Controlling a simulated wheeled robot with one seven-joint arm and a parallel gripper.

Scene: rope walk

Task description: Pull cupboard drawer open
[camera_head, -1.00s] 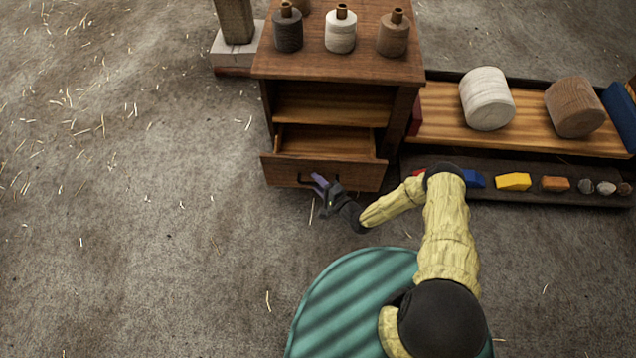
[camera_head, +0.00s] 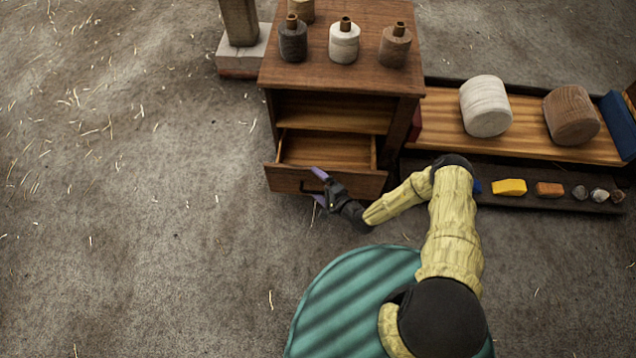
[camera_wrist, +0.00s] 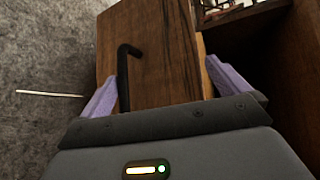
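The wooden cupboard (camera_head: 318,74) stands at the top middle of the head view. Its drawer (camera_head: 285,180) is partly out, and its empty-looking wooden inside shows from above. My gripper (camera_head: 319,187) is at the drawer front, its purple fingers on either side of the dark handle. In the wrist view the drawer front (camera_wrist: 170,70) lies ahead, with the black bar handle (camera_wrist: 124,75) close to the left finger. The fingers of my gripper (camera_wrist: 160,72) are wide apart. Contact between finger and handle cannot be told.
Several bottle-like spools (camera_head: 343,42) stand on the cupboard top. To the right are a low wooden shelf (camera_head: 535,128) with two large rolls and a dark tray (camera_head: 450,182) with small blocks and stones. The straw-strewn floor at left is clear.

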